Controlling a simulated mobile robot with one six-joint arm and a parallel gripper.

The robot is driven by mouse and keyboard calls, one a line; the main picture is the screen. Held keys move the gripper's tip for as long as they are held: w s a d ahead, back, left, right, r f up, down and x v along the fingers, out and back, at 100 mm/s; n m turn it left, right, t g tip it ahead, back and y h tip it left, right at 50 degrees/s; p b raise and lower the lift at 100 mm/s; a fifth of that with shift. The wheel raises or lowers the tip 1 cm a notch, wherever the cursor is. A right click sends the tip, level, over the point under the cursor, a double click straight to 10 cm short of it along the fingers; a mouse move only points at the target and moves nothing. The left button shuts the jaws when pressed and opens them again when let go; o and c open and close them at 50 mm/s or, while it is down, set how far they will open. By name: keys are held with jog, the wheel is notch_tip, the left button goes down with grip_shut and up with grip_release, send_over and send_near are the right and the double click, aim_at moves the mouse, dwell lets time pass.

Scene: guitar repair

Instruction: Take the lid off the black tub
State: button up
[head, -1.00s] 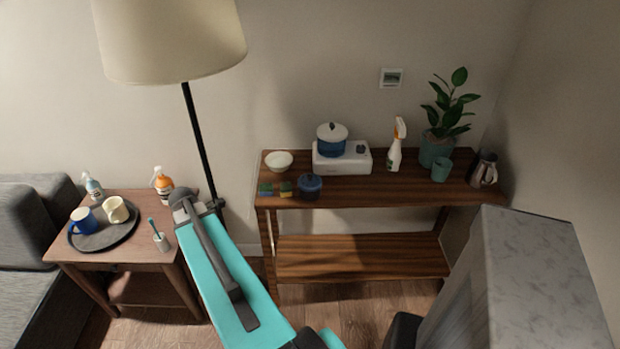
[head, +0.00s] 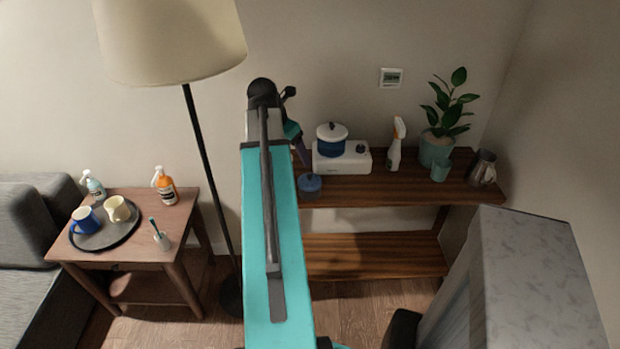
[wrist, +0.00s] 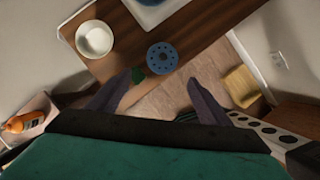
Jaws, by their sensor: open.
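A small dark blue lidded tub (head: 310,186) stands at the front edge of the wooden shelf; it is the nearest match I see to the black tub. In the wrist view, its round lid (wrist: 162,57) shows from above, with a ring of dark spots and a centre knob. The lid is on. My gripper (wrist: 163,80) is open and empty, with its two fingers apart and the lid beyond the tips. In the head view, my gripper (head: 301,150) is partly hidden behind my arm, above the shelf's left end.
A white bowl (wrist: 95,38) and a green item (wrist: 138,76) sit near the tub. A blue pot with a white lid (head: 332,138) stands on a white hot plate (head: 342,160) behind it. A spray bottle (head: 397,145) and a plant (head: 447,115) are to the right. A lamp (head: 170,40) stands left.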

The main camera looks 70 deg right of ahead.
jog(key=shift+s+d+r, duration=0.1)
jog(key=shift+s+r, duration=0.05)
dwell(0.3)
jog(key=p, duration=0.2)
send_over(308, 176)
jog(key=w+a, duration=0.1)
jog(key=a, duration=0.1)
jog(key=shift+w+a+f, duration=0.1)
jog(key=shift+f, duration=3.9)
jog(key=shift+p+x, duration=0.75)
jog(key=shift+x, duration=1.85)
